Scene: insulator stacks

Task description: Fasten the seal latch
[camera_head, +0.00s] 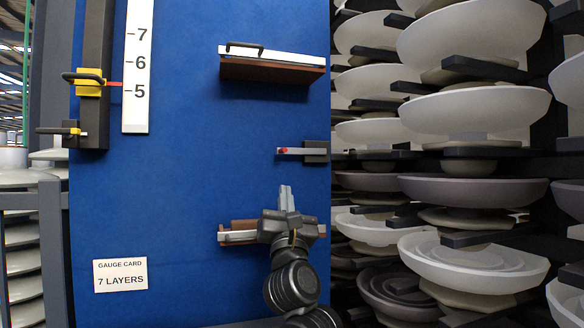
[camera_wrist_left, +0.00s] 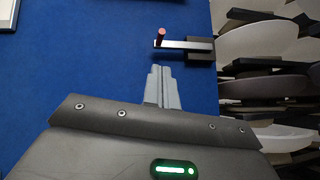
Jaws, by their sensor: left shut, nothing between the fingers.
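The latch (camera_head: 291,151) is a thin pale horizontal bar on the right part of the blue panel, with a small red knob (camera_head: 283,150) near its left end and a dark block (camera_head: 315,151) at its right. In the left wrist view the latch bar (camera_wrist_left: 188,44) and red knob (camera_wrist_left: 161,36) lie just beyond the fingertips. My left gripper (camera_head: 286,190) points up, below the latch and apart from it. Its fingers (camera_wrist_left: 162,70) are together with nothing between them. My right gripper is not in view.
A ledge with a dark handle (camera_head: 272,55) is above; a similar bar (camera_head: 228,236) is partly hidden behind my left gripper. A yellow slider (camera_head: 89,82) with a red pointer stands by a 7-6-5 scale (camera_head: 137,60). A card (camera_head: 120,275) reads "7 LAYERS". Insulator stacks (camera_head: 475,100) fill the right.

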